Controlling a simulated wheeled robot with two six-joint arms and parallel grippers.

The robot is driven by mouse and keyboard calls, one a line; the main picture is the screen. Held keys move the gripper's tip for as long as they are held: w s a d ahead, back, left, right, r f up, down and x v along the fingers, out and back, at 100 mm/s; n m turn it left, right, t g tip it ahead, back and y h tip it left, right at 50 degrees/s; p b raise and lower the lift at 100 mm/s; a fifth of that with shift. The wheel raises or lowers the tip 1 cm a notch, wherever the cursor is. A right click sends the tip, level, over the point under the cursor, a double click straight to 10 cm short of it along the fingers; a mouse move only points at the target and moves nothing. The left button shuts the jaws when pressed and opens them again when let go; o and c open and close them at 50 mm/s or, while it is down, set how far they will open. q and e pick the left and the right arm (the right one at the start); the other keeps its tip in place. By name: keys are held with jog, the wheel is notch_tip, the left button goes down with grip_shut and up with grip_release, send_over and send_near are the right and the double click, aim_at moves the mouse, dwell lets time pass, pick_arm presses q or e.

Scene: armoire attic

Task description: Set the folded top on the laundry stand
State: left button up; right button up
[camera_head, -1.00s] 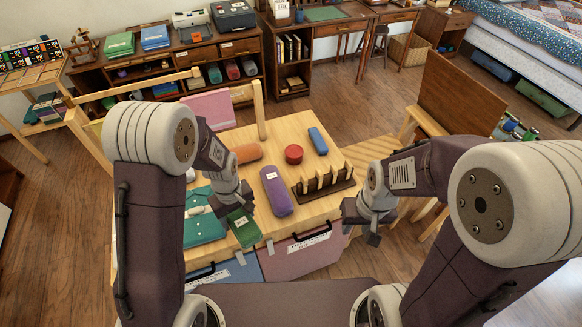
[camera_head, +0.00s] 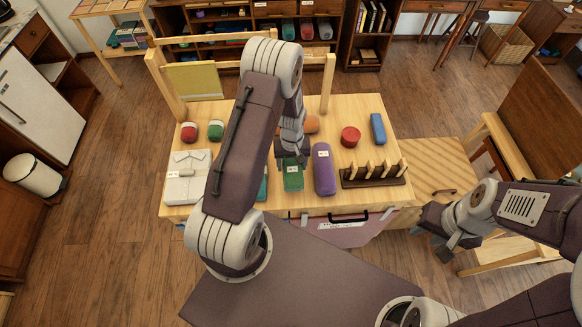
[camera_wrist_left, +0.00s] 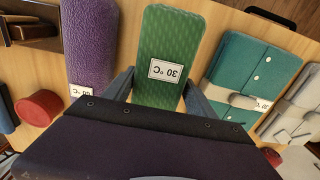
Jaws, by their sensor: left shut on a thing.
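A light grey folded top (camera_head: 180,189) with a collar lies at the table's front left; part of it shows at the right edge of the left wrist view (camera_wrist_left: 300,108). A teal folded top with buttons (camera_wrist_left: 250,70) lies between it and a green patterned roll (camera_wrist_left: 172,35) labelled 30 °C. My left gripper (camera_head: 291,160) is shut on the green roll, its fingers (camera_wrist_left: 158,98) at either side. I cannot tell whether the roll is lifted. My right gripper (camera_head: 443,243) hangs right of the table; its finger opening is unclear. Which thing is the laundry stand is unclear.
The wooden table (camera_head: 230,113) carries a purple roll (camera_head: 325,170), a red tin (camera_head: 350,137), a blue case (camera_head: 378,129) and a dark pegged rack (camera_head: 373,182). A wooden frame with a yellow cloth (camera_head: 193,81) stands at the back. A chair (camera_head: 490,150) is at right.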

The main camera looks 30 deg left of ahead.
pick_arm(q)
jog(key=shift+a+f, duration=0.15)
jog(key=shift+a, duration=0.1)
notch_tip(320, 180, down, 4)
jog(key=shift+s+r+p, duration=0.1)
jog(key=shift+r+p, duration=0.05)
jog(key=shift+p, duration=0.2)
jog(key=shift+f, duration=0.3)
jog(key=o, duration=1.5)
